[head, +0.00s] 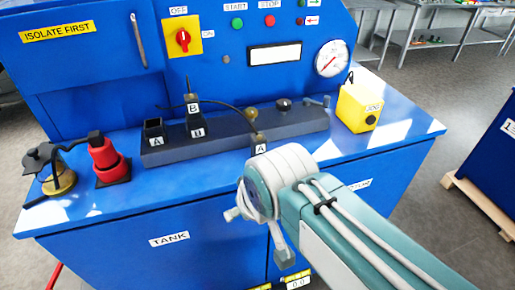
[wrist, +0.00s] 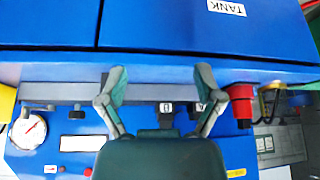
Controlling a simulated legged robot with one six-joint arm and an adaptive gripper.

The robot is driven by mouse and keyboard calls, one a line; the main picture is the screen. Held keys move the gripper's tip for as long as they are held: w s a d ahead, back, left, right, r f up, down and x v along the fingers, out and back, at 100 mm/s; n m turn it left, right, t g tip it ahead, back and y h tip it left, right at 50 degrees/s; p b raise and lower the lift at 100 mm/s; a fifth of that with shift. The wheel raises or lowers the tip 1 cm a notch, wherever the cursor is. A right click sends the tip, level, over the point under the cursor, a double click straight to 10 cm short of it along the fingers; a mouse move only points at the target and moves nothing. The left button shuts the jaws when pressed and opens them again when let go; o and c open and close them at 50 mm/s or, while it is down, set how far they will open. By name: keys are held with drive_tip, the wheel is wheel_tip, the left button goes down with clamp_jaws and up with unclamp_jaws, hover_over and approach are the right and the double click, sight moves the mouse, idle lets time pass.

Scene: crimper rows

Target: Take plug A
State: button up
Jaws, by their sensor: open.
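A small dark block labelled A (head: 260,144), which looks like plug A, stands at the front of the blue bench top with a black cable arching to it. My arm partly covers its surroundings. Left of it, a dark rail (head: 220,143) carries an open-topped holder labelled A (head: 154,132) and a holder with the plug labelled B (head: 193,108) upright in it. My gripper (head: 260,236) is open and empty in front of the bench, below the block.
A red connector (head: 104,158) and a brass fitting (head: 60,180) stand at the left of the bench. A yellow box (head: 358,107) stands at the right. The control panel with a gauge (head: 331,58) rises behind.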

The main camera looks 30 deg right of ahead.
wheel_tip(320, 180, up, 9)
drive_tip(key=m+g, duration=0.2)
drive_tip(key=g, duration=0.4)
hover_over(258, 136)
drive_tip(key=shift+s+a, duration=0.25)
drive_tip(key=shift+a, duration=0.05)
wheel_tip(258, 136, down, 5)
drive_tip(key=shift+f, duration=0.1)
drive_tip(key=f, duration=0.5)
drive_tip(key=shift+w+d+f, duration=0.2)
drive_tip(key=shift+d+f, duration=0.1)
drive_tip(key=shift+f, duration=0.05)
clamp_jaws()
